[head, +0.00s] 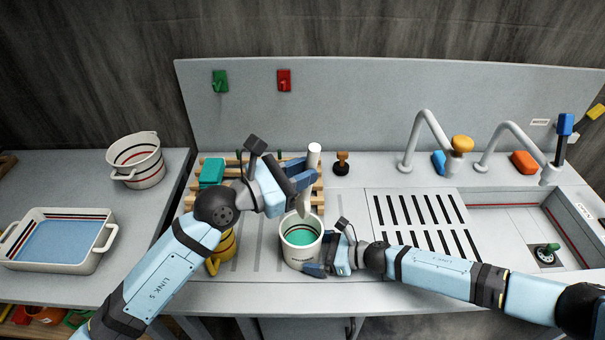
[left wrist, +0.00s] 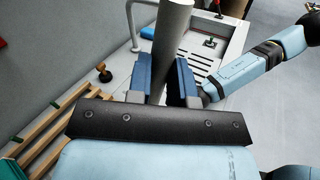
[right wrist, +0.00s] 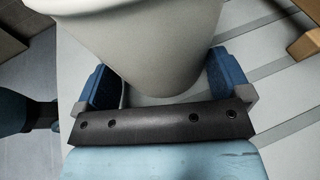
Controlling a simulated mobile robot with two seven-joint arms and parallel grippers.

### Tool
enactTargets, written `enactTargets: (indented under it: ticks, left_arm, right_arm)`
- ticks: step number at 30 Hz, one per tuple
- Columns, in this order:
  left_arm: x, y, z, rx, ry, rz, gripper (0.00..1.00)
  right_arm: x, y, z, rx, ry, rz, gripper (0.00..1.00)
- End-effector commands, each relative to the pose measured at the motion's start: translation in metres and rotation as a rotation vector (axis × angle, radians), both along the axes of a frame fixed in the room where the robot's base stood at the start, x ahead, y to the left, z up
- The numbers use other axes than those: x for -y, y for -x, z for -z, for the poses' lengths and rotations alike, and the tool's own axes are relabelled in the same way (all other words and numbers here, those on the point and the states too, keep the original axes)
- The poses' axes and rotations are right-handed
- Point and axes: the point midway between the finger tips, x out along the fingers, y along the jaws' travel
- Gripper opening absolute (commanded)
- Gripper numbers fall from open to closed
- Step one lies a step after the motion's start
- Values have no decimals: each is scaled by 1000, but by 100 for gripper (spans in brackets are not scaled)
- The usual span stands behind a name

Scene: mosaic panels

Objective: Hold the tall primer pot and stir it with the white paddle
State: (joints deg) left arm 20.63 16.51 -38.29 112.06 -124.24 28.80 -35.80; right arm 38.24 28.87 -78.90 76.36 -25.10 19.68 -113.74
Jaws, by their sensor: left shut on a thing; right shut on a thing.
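The tall primer pot (head: 302,257) is white with teal liquid inside and stands upright on the grey worktop. My right gripper (head: 318,254) is shut on the pot from its right side; in the right wrist view the pot (right wrist: 150,45) sits between the blue fingers. The white paddle (head: 314,154) is in my left gripper (head: 299,178), above the pot. Its lower end reaches down at the pot's opening; I cannot tell how deep it goes. In the left wrist view its handle (left wrist: 172,38) rises between the fingers.
A wooden rack (head: 240,161) with a teal block stands behind my left arm. A yellow mug (head: 222,248) stands left of the pot, partly hidden. A slotted drain, taps and a sink (head: 505,217) lie right. A blue-filled tray (head: 53,240) and striped pot (head: 136,160) stand left.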

Motion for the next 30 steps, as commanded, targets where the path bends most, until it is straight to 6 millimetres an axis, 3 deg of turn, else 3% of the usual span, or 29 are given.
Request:
enactTargets:
  ticks: [8, 9, 17, 22, 30]
  left_arm:
    - [0, 0, 0, 0, 1, 0, 0]
    - [0, 0, 0, 0, 0, 0, 0]
    - [0, 0, 0, 0, 0, 0, 0]
    - [0, 0, 0, 0, 0, 0, 0]
    - [0, 0, 0, 0, 1, 0, 0]
  right_arm:
    - [0, 0, -1, 1, -2, 0, 82]
    - [0, 0, -1, 1, -2, 0, 100]
    - [2, 0, -1, 0, -1, 0, 100]
    - [22, 7, -7, -1, 0, 1, 100]
    - [75, 24, -24, -1, 1, 1, 100]
